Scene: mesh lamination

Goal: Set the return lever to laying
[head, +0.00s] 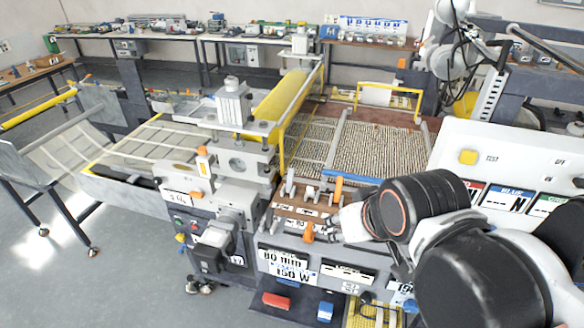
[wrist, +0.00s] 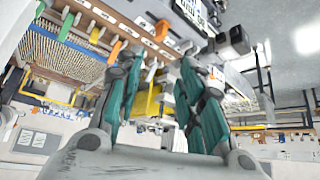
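A brown lever panel (head: 318,206) on the front of the laminating machine carries several small levers. One is an orange-handled lever (head: 308,232) at its front edge; grey-white levers (head: 290,182) stand behind it. I cannot read which one is the return lever or its laying mark. In the head view my gripper (head: 345,222) is just right of the orange lever, partly hidden by my arm. In the wrist view my gripper (wrist: 158,72) has its two teal-and-grey fingers spread apart, with nothing held between them. An orange lever (wrist: 162,30) shows beyond the fingertips, apart from them.
Mesh (head: 375,150) lies on the machine bed behind the panel. A yellow roller (head: 282,100) and a grey press head (head: 235,105) stand to the left. A white sign panel (head: 500,165) rises at right. Label plates (head: 345,272) sit below the levers. Open floor is front left.

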